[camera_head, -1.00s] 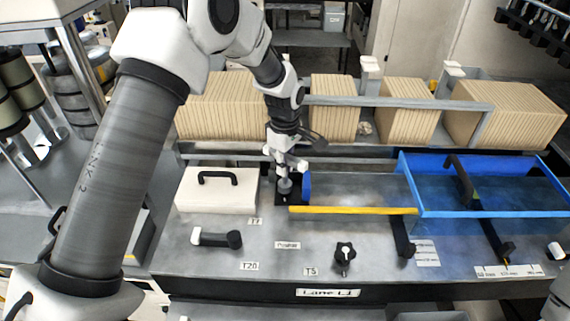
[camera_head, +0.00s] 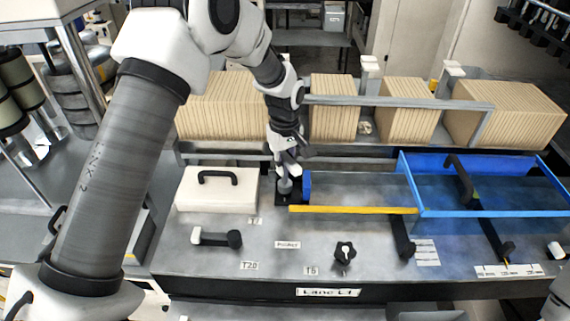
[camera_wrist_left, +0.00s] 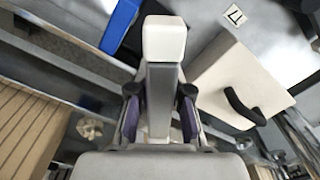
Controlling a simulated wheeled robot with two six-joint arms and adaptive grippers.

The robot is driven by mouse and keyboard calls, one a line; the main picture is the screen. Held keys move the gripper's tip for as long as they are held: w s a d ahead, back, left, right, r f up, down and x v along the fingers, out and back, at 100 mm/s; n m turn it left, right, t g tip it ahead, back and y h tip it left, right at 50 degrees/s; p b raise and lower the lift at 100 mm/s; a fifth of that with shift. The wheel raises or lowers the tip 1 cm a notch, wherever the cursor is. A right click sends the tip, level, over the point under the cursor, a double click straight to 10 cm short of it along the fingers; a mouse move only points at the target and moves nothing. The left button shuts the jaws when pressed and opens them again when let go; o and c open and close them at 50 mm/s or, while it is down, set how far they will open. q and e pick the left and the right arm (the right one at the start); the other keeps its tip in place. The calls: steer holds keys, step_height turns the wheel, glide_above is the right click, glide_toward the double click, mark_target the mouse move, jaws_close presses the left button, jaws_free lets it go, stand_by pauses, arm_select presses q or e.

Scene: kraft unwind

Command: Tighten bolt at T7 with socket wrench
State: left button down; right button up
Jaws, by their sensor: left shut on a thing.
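My left gripper (camera_head: 286,168) points down over a dark plate (camera_head: 291,199) on the bench, near the T7 label (camera_head: 254,221). A grey round piece (camera_head: 285,187) stands upright on that plate just under the fingers; I cannot tell whether it is the socket or the bolt head. In the left wrist view, the purple-padded fingers (camera_wrist_left: 164,118) are shut on the socket wrench (camera_wrist_left: 163,80), a grey bar with a white end. The bolt itself is not clearly visible. The T7 label also shows in the left wrist view (camera_wrist_left: 234,16). My right gripper is out of view.
A white box with a black handle (camera_head: 215,190) stands close left of the plate. A blue block (camera_head: 307,186) and yellow rail (camera_head: 352,210) lie close right. Kraft stacks (camera_head: 333,106) stand behind.

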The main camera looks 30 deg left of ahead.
mark_target(285, 154)
arm_select(q)
steer(key=shift+m, duration=2.3)
steer(key=shift+f+m, duration=0.1)
steer(key=shift+m, duration=1)
steer(key=shift+r, duration=2.55)
